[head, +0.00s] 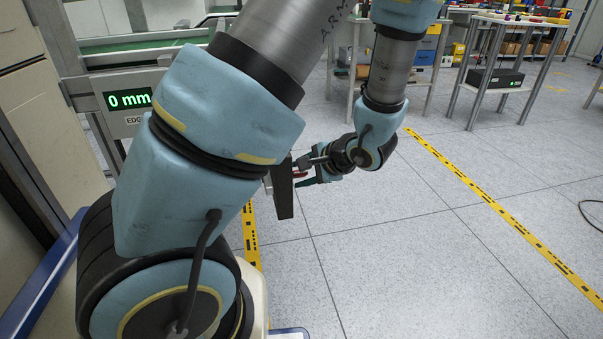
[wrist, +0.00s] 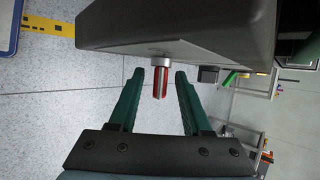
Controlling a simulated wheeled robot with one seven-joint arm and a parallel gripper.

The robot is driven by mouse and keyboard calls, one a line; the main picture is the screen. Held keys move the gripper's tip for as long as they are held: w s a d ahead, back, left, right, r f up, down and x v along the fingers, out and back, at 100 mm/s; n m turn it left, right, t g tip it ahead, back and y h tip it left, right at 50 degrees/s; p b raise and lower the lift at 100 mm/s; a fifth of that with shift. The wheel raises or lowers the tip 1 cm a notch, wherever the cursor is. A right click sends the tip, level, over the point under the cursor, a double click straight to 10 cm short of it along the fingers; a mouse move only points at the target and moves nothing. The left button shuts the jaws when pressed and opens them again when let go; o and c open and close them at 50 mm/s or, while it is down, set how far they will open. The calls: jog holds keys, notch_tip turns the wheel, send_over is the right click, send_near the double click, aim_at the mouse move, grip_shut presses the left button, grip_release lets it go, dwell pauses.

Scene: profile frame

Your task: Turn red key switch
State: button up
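The red key switch (wrist: 160,84) has a silver collar and sticks out from the face of a grey box (wrist: 185,28) in the wrist view. My gripper (wrist: 159,74) has two green fingers, spread apart, one on each side of the red key. Floor shows between the key and each finger, so they look apart. In the head view, my gripper (head: 308,172) is at the dark, narrow side of the box (head: 283,192). My own arm hides part of that area, and the key is too small to make out clearly there.
A black knob (wrist: 208,75) and a green part (wrist: 231,78) show just right of the right finger. In the head view, a display reading 0 mm (head: 128,100) stands at left. Tables (head: 512,40) stand at the back right.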

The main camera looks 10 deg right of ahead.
grip_shut()
dwell(0.3)
